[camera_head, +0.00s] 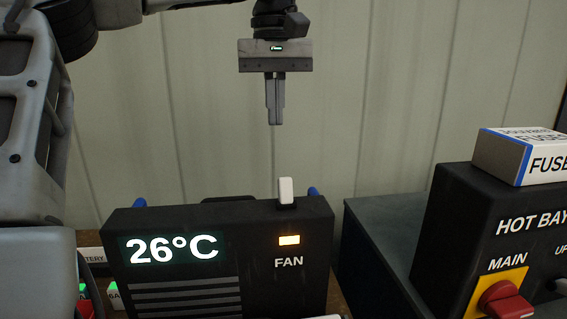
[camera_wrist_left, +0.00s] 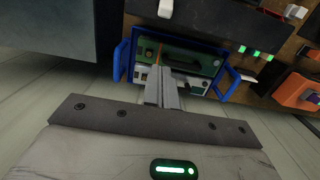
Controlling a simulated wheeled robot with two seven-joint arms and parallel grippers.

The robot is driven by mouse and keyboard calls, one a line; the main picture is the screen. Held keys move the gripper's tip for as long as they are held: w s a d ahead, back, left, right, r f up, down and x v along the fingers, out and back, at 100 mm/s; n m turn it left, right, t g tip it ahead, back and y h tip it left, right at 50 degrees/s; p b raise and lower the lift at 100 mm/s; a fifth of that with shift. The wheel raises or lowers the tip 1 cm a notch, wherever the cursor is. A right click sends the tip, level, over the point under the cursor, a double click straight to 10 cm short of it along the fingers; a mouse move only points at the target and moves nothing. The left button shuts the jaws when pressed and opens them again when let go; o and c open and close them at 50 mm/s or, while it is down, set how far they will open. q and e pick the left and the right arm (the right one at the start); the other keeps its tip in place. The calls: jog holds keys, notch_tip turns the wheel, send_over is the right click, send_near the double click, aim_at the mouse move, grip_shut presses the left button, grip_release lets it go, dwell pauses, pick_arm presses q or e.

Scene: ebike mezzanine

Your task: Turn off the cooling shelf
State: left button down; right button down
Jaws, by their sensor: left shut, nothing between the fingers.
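A black control box (camera_head: 226,212) faces me in the head view, with a lit 26°C display (camera_head: 171,248). A white toggle switch (camera_head: 286,190) stands upright on its top edge, above a lit amber lamp (camera_head: 289,240) and the word FAN. My left gripper (camera_head: 274,120) is shut and empty, pointing down, above and apart from the toggle. In the left wrist view the gripper's fingers (camera_wrist_left: 161,78) overlap a blue-handled tray (camera_wrist_left: 123,60) with green and pale items. A white tab (camera_wrist_left: 165,8), probably the toggle, shows beyond. My right gripper is out of view.
At right stands a dark box marked HOT BAY with a red MAIN knob (camera_head: 502,300); a FUSES box (camera_head: 518,155) rests on it. Blue handles (camera_head: 313,191) show behind the control box. A pale panelled wall (camera_head: 390,90) stands behind. Green lights glow at lower left.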

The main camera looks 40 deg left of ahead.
aim_at(285, 191)
pick_arm(q)
jog(key=s+d+f, duration=0.2)
jog(key=d+f, duration=0.1)
jog(key=f, duration=0.5)
jog(key=shift+s+d+f, duration=0.15)
jog(key=shift+s+f, duration=0.05)
jog(key=shift+f, duration=0.05)
jog(key=shift+s, duration=0.1)
dwell(0.3)
